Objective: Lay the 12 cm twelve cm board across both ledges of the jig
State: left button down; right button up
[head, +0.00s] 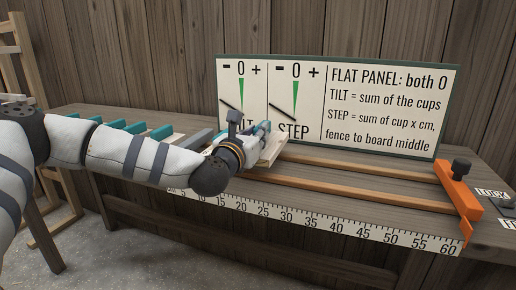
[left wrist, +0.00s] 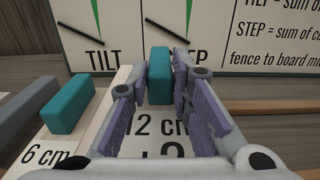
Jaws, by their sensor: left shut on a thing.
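My left gripper (head: 264,130) is shut on the teal grip block of the 12 cm board. In the left wrist view the fingers (left wrist: 160,88) stand on both sides of the teal block (left wrist: 159,72). The cream board (left wrist: 148,124) lies below them, marked "12 cm", its lower marking partly hidden. In the head view the board's pale edge (head: 272,152) shows beside the gripper, at the left part of the two ledges. The back ledge (head: 370,171) and front ledge (head: 350,190) run right to an orange end piece. I cannot tell whether the board touches them. My right gripper is out of view.
A board marked "6 cm" (left wrist: 52,140) with a teal block lies left of the gripper. Several more teal blocks (head: 130,129) stand farther left. The orange fence (head: 459,193) is at the right. A ruler (head: 330,226) lines the bench front; a sign (head: 390,100) stands behind.

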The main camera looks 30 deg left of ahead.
pick_arm(q)
notch_tip(320, 180, down, 3)
jog(key=shift+f, duration=0.1)
jog(key=shift+f+b, duration=0.15)
jog(key=shift+b, duration=0.15)
jog(key=c, duration=1.4)
grip_release()
jog(key=shift+c, duration=0.2)
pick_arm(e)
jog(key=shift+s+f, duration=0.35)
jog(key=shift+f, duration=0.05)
pick_arm(q)
jog(key=shift+s+r, duration=0.3)
jog(key=shift+r, duration=0.05)
jog(key=p+v, duration=0.1)
jog(key=v, duration=1)
jog(key=shift+s+f, duration=0.15)
jog(key=shift+s, duration=0.15)
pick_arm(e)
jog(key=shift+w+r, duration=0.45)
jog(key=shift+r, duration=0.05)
